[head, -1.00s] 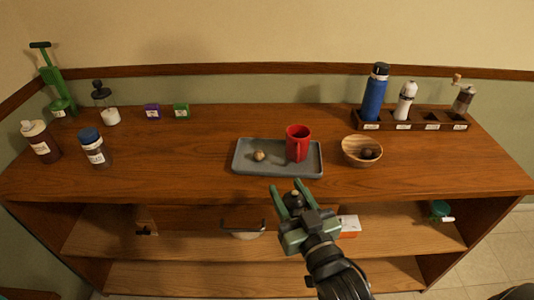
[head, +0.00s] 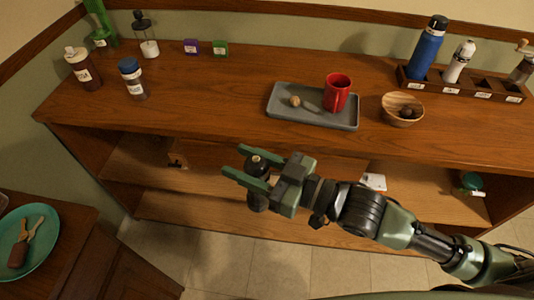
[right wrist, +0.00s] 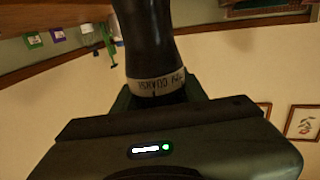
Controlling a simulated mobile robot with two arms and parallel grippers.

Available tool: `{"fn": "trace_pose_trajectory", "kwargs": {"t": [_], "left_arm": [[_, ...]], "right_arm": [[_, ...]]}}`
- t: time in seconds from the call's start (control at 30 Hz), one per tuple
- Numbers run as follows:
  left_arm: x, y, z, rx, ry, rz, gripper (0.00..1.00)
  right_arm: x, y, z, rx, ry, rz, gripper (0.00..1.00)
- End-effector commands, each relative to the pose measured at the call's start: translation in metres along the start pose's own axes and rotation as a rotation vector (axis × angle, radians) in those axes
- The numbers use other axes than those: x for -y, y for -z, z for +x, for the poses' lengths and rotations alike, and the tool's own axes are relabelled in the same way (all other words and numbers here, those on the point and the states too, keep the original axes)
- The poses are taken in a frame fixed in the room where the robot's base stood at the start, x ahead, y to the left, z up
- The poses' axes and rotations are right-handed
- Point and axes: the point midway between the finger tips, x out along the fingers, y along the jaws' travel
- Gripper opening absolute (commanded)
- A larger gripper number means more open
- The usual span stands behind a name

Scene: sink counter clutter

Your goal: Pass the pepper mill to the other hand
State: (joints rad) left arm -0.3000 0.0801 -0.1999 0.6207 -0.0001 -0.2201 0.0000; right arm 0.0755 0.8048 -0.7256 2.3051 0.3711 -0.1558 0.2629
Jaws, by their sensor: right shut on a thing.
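The pepper mill (head: 257,200) is dark with a small knob on top and stands roughly upright in the air in front of the shelf unit. My right gripper (head: 236,162) is shut on it, one green finger on each side. In the right wrist view the mill (right wrist: 147,40) rises from between the fingers, with a pale lettered band (right wrist: 156,86) near the gripper. My left gripper is in neither view.
The wooden counter (head: 215,100) bears a grey tray (head: 285,115) with a red mug (head: 337,92), a wooden bowl (head: 390,115) and a bottle rack (head: 450,87). A side table at lower left holds a teal plate (head: 45,225). Floor between is clear.

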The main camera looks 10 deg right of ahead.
Motion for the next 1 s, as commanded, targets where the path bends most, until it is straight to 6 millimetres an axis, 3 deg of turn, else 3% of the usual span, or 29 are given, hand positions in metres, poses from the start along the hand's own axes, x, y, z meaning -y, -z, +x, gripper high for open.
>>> {"fn": "trace_pose_trajectory", "kwargs": {"t": [0.3, 0.77, 0.8, 0.9, 1.0], "left_arm": [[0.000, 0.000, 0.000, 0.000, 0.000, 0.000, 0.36], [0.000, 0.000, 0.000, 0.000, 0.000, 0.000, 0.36], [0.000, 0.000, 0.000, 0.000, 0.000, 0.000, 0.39], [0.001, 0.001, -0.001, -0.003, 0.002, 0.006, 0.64], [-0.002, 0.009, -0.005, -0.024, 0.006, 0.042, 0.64]], "right_arm": [[0.025, 0.006, 0.023, -0.006, 0.182, -0.008, 0.00], [0.051, 0.007, 0.044, -0.004, 0.357, -0.004, 0.00], [0.051, 0.006, 0.044, -0.001, 0.363, -0.003, 0.00], [0.053, 0.006, 0.045, 0.000, 0.372, -0.001, 0.00], [0.053, 0.006, 0.045, 0.000, 0.375, 0.000, 0.00]]}}
